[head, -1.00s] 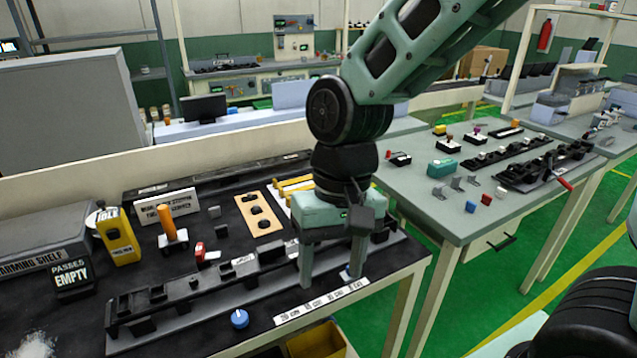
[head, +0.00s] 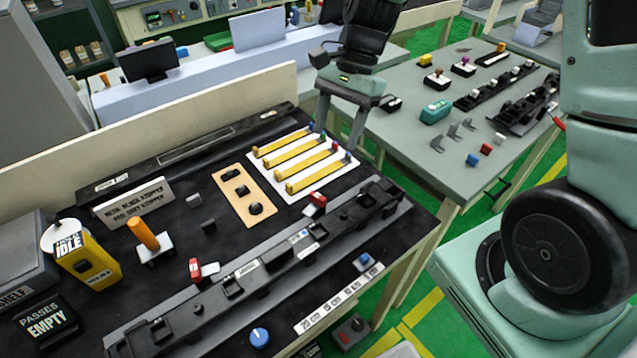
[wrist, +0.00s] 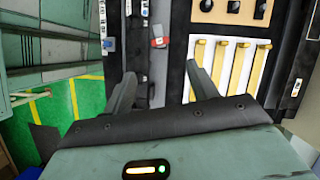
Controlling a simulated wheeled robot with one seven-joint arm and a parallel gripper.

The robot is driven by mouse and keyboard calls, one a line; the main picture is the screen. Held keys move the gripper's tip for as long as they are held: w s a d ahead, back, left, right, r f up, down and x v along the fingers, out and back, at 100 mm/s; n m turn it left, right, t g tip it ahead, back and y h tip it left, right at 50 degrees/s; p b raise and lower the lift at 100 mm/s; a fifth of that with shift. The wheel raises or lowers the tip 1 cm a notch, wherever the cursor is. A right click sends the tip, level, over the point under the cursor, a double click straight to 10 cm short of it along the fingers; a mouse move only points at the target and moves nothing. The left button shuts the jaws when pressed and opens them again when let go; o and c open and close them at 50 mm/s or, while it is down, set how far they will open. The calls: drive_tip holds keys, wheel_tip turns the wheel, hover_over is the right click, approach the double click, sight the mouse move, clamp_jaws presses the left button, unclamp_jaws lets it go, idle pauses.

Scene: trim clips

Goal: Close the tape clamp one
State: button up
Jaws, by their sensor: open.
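My gripper (head: 341,135) is open and empty, raised above the back right corner of the dark bench. Its two fingers (wrist: 160,72) are spread in the wrist view. No label marks tape clamp one, but two small red-topped clamp-like pieces stand by the long grey rail (head: 270,270). One red piece (head: 317,199) is near the rail's right half; it also shows in the wrist view (wrist: 158,42), beyond and between the fingertips, apart from them. The other red piece (head: 195,268) is farther left. I cannot tell whether either is open or closed.
Yellow strips (head: 300,165) lie on a white sheet beside the rail. A tan board (head: 236,190) with black knobs, a yellow IDLE device (head: 90,262), an orange-handled tool (head: 145,235) and a blue knob (head: 260,337) are around. A second grey table (head: 410,150) stands right, across a green floor gap.

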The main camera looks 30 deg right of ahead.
sight(318, 195)
drive_tip(key=p+x, duration=0.1)
drive_tip(key=x, duration=1.3)
drive_tip(key=c, duration=1)
